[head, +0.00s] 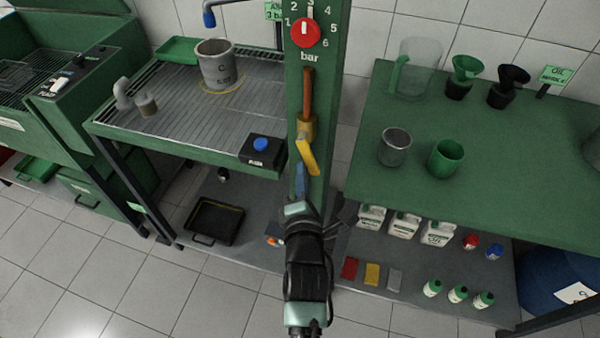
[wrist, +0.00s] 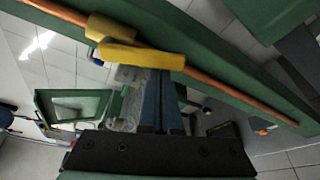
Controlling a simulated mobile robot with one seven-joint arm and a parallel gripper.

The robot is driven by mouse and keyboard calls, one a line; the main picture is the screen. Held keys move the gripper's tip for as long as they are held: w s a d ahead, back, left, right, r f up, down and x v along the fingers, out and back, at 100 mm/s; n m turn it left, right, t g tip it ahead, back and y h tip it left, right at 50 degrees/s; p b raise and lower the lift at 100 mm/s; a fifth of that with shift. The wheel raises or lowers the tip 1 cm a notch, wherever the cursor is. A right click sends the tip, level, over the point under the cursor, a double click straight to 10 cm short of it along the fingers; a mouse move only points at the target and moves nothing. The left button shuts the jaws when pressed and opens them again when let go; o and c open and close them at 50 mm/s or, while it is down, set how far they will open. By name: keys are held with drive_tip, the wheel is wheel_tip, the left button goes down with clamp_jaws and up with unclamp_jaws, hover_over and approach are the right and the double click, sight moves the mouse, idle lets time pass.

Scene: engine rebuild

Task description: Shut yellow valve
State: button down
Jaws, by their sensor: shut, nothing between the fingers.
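The yellow valve (head: 308,152) sits on a copper pipe (head: 307,92) that runs down the green post. Its lever points mostly down along the pipe, tilted a little off the pipe's line. In the wrist view the yellow lever (wrist: 140,57) crosses ahead of my fingers, with the yellow valve body (wrist: 108,28) at its upper left. My gripper (head: 300,170) is shut and empty, its blue fingers just below the lever's lower end. In the wrist view the fingertips (wrist: 160,76) overlap the lever's lower edge; I cannot tell whether they touch it.
A red dial (head: 306,33) marked in bar is higher on the green post (head: 327,60). A slatted bench (head: 190,115) with a grey cylinder (head: 216,63) stands left. A green table (head: 500,165) with cups and funnels stands right.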

drive_tip(key=shift+d+r+n, duration=0.1)
drive_tip(key=shift+d+n, duration=0.2)
drive_tip(key=shift+s+d+r+n+g+h, duration=0.2)
drive_tip(key=shift+d+n+g+h, duration=0.1)
drive_tip(key=shift+d+n, duration=0.25)
drive_tip(key=n+p, duration=0.1)
drive_tip(key=p, duration=0.1)
drive_tip(key=d+r+n+h+p, duration=0.1)
drive_tip(key=p, duration=0.1)
drive_tip(key=shift+s+d+r+n+g, duration=0.2)
drive_tip(key=shift+d+r+n+g, duration=0.1)
drive_tip(key=shift+n+g, duration=0.1)
drive_tip(key=r+n+p, duration=0.1)
drive_tip(key=p, duration=0.2)
drive_tip(key=d+r+n+h+p, duration=0.1)
drive_tip(key=n+p, duration=0.1)
drive_tip(key=p, duration=0.1)
drive_tip(key=d+r+n+g+h+p, duration=0.1)
drive_tip(key=p, duration=0.2)
drive_tip(key=shift+s+d+r+n, duration=0.1)
drive_tip(key=shift+s+n, duration=0.2)
drive_tip(key=shift+n, duration=0.05)
drive_tip(key=shift+p, duration=0.35)
